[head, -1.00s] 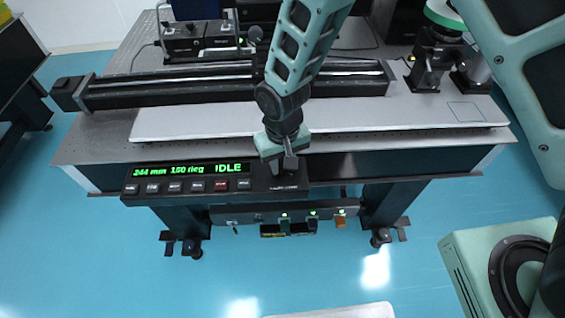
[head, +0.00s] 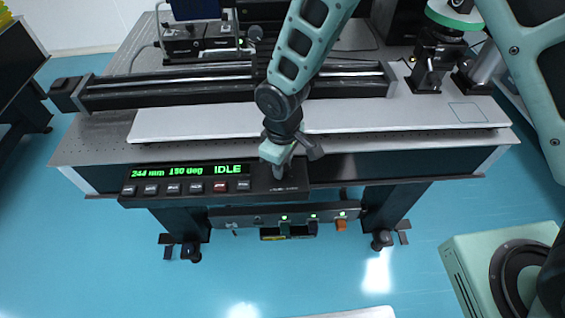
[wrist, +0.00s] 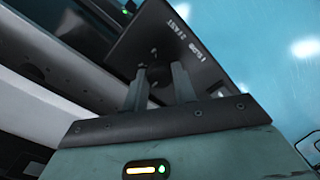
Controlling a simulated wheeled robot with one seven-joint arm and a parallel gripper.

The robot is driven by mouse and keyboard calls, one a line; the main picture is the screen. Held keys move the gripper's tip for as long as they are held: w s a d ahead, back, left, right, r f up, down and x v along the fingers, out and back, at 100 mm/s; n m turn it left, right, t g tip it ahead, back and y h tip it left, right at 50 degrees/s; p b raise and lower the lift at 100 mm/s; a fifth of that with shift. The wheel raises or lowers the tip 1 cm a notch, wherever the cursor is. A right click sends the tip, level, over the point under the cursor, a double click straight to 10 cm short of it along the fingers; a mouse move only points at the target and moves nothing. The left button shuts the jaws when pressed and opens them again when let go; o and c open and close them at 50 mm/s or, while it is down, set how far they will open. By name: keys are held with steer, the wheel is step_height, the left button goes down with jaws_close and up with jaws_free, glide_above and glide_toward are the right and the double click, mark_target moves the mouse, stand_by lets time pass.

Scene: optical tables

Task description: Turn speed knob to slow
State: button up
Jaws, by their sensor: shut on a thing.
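The black control panel (head: 262,188) hangs along the table's front edge, with a lit green display (head: 190,170) reading IDLE. My gripper (head: 286,166) is over the right end of this panel, pointing down. In the wrist view its two fingers (wrist: 160,86) are closed around the dark speed knob (wrist: 157,76) on the panel face. The knob is mostly hidden between the fingers, and I cannot tell its pointer direction. Small white lettering (wrist: 182,42) shows beside the knob; one word looks like FAST.
A row of buttons (head: 196,187), one red, sits under the display. A lower shelf (head: 258,217) carries lit green indicators and an orange part (head: 341,225). A long black rail (head: 180,92) and a white plate (head: 200,120) lie on the table (head: 85,145) behind.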

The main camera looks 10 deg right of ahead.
stand_by(0.4)
steer(key=o, duration=1)
step_height(320, 180, up, 18)
steer(key=b, duration=0.2)
steer(key=shift+f, duration=0.25)
steer(key=shift+s, duration=0.1)
steer(key=s+d+r+m, duration=0.1)
steer(key=s+d, duration=0.4)
steer(key=s, duration=0.4)
steer(key=s+d+m, duration=0.2)
steer(key=s+d, duration=0.3)
steer(key=s, duration=0.4)
steer(key=shift+r+y, duration=0.3)
steer(key=shift+r, duration=0.1)
